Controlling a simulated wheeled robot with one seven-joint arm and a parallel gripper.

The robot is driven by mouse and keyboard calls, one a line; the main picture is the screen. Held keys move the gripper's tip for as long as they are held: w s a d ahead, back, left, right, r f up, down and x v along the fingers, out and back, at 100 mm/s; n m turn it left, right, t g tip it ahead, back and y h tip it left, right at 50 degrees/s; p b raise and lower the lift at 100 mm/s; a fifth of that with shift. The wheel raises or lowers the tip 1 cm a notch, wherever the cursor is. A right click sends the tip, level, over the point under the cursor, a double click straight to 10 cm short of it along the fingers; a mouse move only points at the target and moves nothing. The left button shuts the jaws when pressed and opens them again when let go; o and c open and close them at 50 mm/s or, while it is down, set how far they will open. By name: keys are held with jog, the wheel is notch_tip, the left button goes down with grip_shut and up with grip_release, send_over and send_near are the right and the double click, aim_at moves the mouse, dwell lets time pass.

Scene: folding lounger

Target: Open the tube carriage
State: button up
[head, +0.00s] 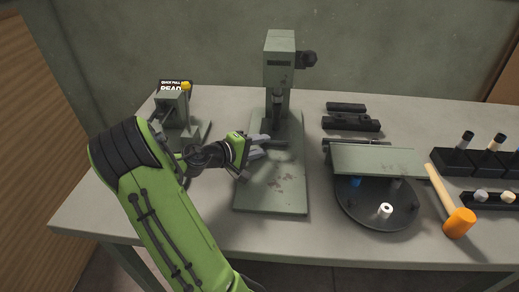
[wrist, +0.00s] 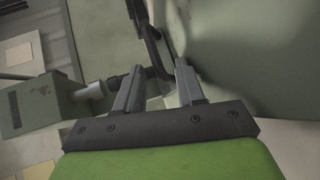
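No part is clearly recognisable as the tube carriage, and I cannot tell which fixture it belongs to. My gripper (head: 262,145) is over the left side of the press base, in front of the press column. Its two grey fingers are apart; the wrist view also shows the fingers (wrist: 160,80) with a gap between them. A dark bar (wrist: 150,45) lies just beyond the fingertips; I cannot tell whether they touch it. The grey-green press (head: 280,62) stands upright with a dark knob on its right. Its flat base plate (head: 275,195) has worn patches.
A small fixture (head: 173,108) with a yellow knob stands at the left. At the right are a dark round plate (head: 375,212) partly under a grey-green cover (head: 378,160), an orange-headed mallet (head: 459,222) and dark racks (head: 455,161). The front table strip is clear.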

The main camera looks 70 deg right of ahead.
jog(key=shift+d, duration=0.1)
grip_shut()
jog(key=shift+r, duration=0.1)
dwell(0.3)
